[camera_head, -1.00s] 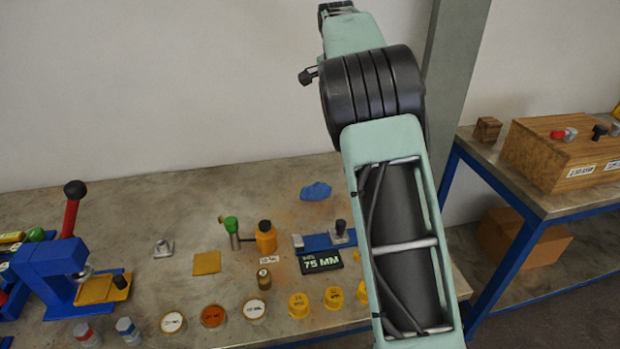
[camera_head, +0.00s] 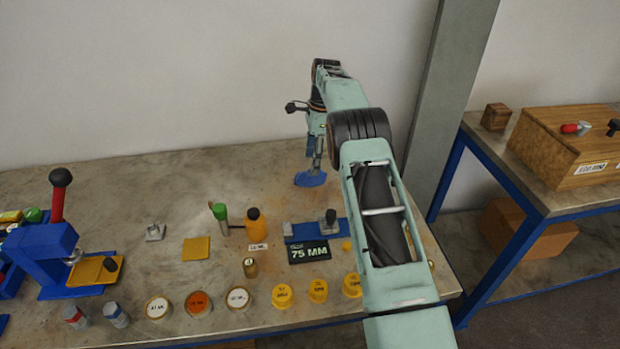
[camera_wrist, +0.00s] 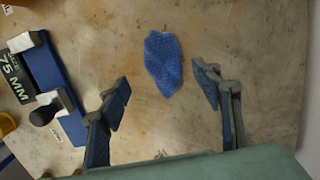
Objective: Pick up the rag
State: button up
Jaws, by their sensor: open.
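The rag (camera_head: 311,180) is a small blue crumpled cloth lying flat on the workbench, behind the blue fixture with the 75 MM sign. In the wrist view the rag (camera_wrist: 163,63) lies just ahead of the fingertips, roughly midway across the gap between them. My gripper (camera_wrist: 161,88) is open and empty, with one finger to each side. In the head view my gripper (camera_head: 314,160) points down over the rag and hides part of it. I cannot tell the exact height between fingertips and bench.
The blue fixture (camera_head: 300,229) with the 75 MM sign (camera_head: 309,251) stands in front of the rag. An orange bottle (camera_head: 254,224) and a green-topped bottle (camera_head: 220,218) are to its left. The bench around the rag is clear. A grey post (camera_head: 455,100) rises at the right.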

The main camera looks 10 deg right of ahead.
jog(key=f, duration=0.5)
jog(key=shift+w+a+f+p, duration=0.2)
jog(key=shift+w+f+p, duration=0.05)
jog(key=shift+f+p, duration=0.1)
jog(key=shift+r, duration=0.1)
jog(key=c, duration=1.2)
jog(key=shift+c, duration=0.2)
notch_tip(320, 180, up, 3)
jog(key=shift+r+b, duration=0.2)
jog(key=shift+b, duration=0.15)
jog(key=shift+s+a+r, duration=0.2)
jog(key=shift+s+r, duration=0.1)
jog(key=s+a+r+b, duration=0.2)
jog(key=s+a+r, duration=0.4)
jog(key=s+r, duration=0.3)
jog(key=s, duration=0.2)
jog(key=shift+s+a, duration=0.15)
jog(key=shift+s, duration=0.2)
